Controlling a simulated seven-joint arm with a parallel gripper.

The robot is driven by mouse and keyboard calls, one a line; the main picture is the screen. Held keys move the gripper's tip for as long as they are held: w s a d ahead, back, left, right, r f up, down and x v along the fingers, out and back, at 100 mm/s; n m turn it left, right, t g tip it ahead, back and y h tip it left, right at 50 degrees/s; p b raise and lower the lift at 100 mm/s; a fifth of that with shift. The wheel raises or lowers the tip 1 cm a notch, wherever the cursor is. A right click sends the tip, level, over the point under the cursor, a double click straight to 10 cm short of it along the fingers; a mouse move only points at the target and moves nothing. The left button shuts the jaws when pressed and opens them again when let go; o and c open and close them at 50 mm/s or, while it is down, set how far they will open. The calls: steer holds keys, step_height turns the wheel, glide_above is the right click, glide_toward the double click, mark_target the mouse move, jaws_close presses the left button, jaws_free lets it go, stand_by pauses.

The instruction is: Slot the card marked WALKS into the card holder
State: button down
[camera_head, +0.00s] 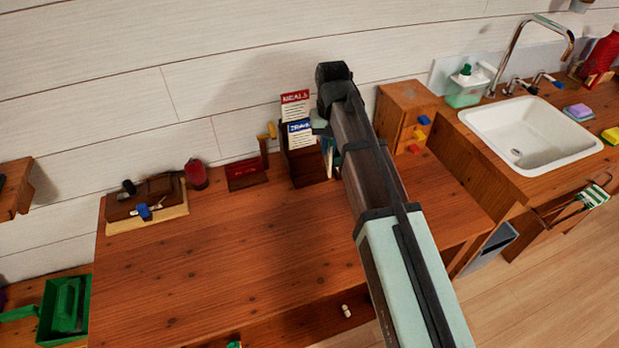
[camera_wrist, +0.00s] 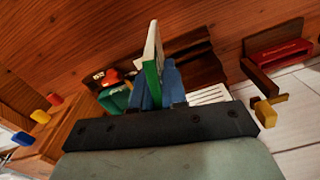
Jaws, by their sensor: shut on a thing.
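My gripper (camera_wrist: 158,88) is shut on a thin upright card (camera_wrist: 152,60) with a white face and a green edge; its lettering is not readable. In the head view my arm hides most of the gripper and the held card. The dark wooden card holder (camera_head: 308,168) stands at the back of the desk, and its dark stepped body (camera_wrist: 203,66) lies just behind the held card in the wrist view. A red-headed card marked MEALS (camera_head: 295,104) and a blue-headed card (camera_head: 300,134) stand in it. Whether the held card touches the holder cannot be told.
A red box (camera_head: 245,174) stands left of the holder, with a red cylinder (camera_head: 196,175) beyond. A small wooden cabinet (camera_head: 402,112) with coloured knobs stands close on the right. The desk front (camera_head: 230,260) is clear. A sink (camera_head: 525,132) is far right.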

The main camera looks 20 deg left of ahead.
steer(key=a+r+m, duration=0.2)
steer(key=a+m, duration=0.4)
steer(key=m, duration=0.9)
steer(key=shift+w+f, duration=0.15)
steer(key=shift+f, duration=1.5)
steer(key=shift+w+f, duration=0.2)
steer(key=shift+f, duration=1.45)
steer(key=shift+w+f, duration=0.15)
steer(key=shift+f, duration=1.5)
steer(key=shift+f, duration=0.1)
steer(key=c, duration=1.2)
jaws_free()
steer(key=shift+o, duration=0.2)
step_height(320, 180, up, 12)
steer(key=shift+d, duration=0.1)
